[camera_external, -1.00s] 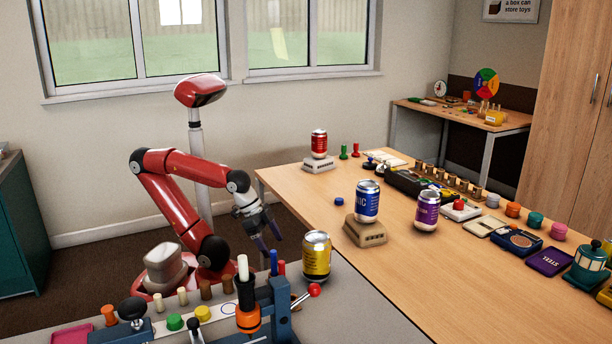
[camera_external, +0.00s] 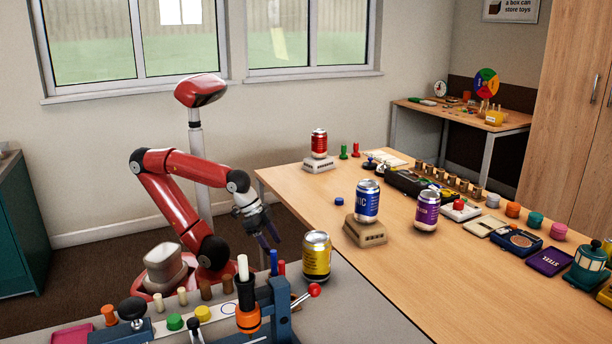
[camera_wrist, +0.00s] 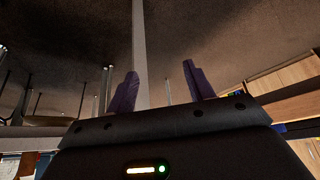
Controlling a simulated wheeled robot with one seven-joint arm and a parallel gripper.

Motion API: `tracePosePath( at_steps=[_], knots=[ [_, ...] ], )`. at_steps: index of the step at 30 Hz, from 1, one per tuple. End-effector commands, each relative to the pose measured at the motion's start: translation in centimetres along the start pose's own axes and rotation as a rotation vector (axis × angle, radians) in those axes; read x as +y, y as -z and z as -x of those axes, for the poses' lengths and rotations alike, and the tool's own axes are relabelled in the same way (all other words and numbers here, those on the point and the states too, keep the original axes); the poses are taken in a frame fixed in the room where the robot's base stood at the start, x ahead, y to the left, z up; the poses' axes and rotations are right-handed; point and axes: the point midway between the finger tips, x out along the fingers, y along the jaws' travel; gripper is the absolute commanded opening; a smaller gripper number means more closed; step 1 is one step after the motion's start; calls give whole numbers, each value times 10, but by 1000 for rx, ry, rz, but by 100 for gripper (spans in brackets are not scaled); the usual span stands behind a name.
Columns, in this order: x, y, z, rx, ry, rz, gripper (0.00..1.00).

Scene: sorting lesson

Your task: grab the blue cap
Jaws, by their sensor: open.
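The blue cap (camera_external: 339,201) is a small, low blue disc on the wooden table (camera_external: 300,190), near its left part, in the external view. It stands alone, in front of the red can's stand and left of the blue can. My gripper (camera_external: 269,239) is left of the table, pointing down, apart from the cap and lower in the picture. Its purple fingers are spread in the wrist view (camera_wrist: 162,82), with nothing between them. The cap does not show in the wrist view.
A yellow can (camera_external: 316,257) stands close to my gripper on the front bench. A blue can (camera_external: 367,201) on a stand and a purple can (camera_external: 427,210) are right of the cap. A red can (camera_external: 319,143) is behind it. The table around the cap is clear.

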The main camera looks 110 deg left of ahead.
Motion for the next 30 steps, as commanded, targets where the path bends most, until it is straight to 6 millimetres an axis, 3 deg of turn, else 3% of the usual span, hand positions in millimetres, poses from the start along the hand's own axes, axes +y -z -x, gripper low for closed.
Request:
tracePosePath(
  at_steps=[4, 6, 15, 21, 30],
  knots=[
    [0, 3, 4, 2, 0, 0, 52],
    [0, 10, 17, 6, 0, 0, 52],
    [0, 69, 126, 5, 0, 0, 52],
    [0, 99, 183, 3, 0, 0, 52],
    [-88, 167, 148, 12, 98, 204, 52]
  ],
)
